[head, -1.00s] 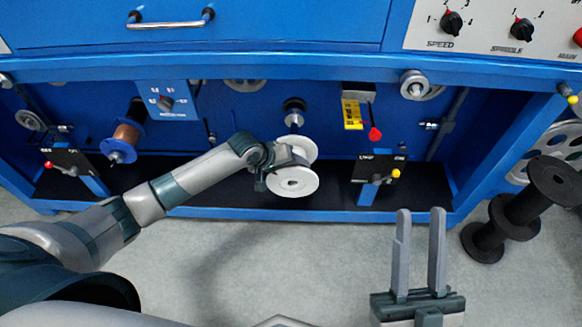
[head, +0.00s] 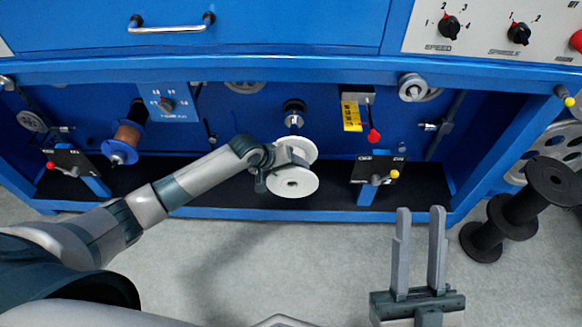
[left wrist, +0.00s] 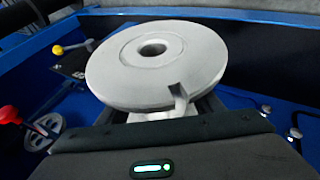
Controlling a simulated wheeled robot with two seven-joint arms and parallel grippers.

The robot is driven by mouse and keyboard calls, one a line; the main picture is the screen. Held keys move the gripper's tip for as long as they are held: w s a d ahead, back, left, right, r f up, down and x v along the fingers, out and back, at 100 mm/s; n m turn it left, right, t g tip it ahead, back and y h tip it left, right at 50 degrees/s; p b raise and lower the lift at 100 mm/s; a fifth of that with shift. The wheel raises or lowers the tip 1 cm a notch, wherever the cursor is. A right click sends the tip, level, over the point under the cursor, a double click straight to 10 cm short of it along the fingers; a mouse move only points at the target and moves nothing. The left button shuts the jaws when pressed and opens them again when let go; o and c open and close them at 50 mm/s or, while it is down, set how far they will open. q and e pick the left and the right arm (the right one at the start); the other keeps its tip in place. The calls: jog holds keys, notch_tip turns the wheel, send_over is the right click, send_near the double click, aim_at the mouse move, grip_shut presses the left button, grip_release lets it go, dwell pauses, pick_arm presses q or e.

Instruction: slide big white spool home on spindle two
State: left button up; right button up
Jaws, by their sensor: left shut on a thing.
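The big white spool (head: 292,184) has two round flanges and a centre hole, and it is in front of the machine's lower bay. My left gripper (head: 284,160) is shut on it between the flanges. The spool's face with its hole also shows large in the left wrist view (left wrist: 115,62). A bare spindle (head: 294,114) sticks out of the blue back panel just above and behind the spool, apart from it; I take it as spindle two. My right gripper (head: 420,230) is open and empty over the floor at lower right.
A copper-wound spool (head: 127,134) sits on the spindle at left. Brackets with a red knob (head: 374,135) and a yellow knob (head: 394,174) stand right of the white spool. Black spools (head: 505,222) stand on the floor at right. The bay's blue front sill (head: 240,213) runs below.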

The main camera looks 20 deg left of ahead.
pick_arm(q)
jog(key=shift+w, duration=0.2)
jog(key=shift+w+a, duration=0.2)
jog(key=shift+w, duration=0.35)
jog(key=shift+w+a, duration=0.15)
jog(key=shift+w, duration=0.35)
jog(key=shift+w, duration=0.2)
jog(key=shift+r+p, duration=0.1)
jog(key=shift+p, duration=0.45)
dwell(0.4)
jog(key=shift+w+a, duration=0.15)
jog(key=shift+w, duration=0.2)
dwell(0.4)
jog(key=shift+w+a, duration=0.15)
jog(key=shift+w, duration=0.4)
jog(key=shift+w+a, duration=0.15)
jog(key=shift+w, duration=0.35)
dwell(0.8)
jog(key=shift+w+a, duration=0.1)
jog(key=shift+w, duration=0.25)
dwell(0.3)
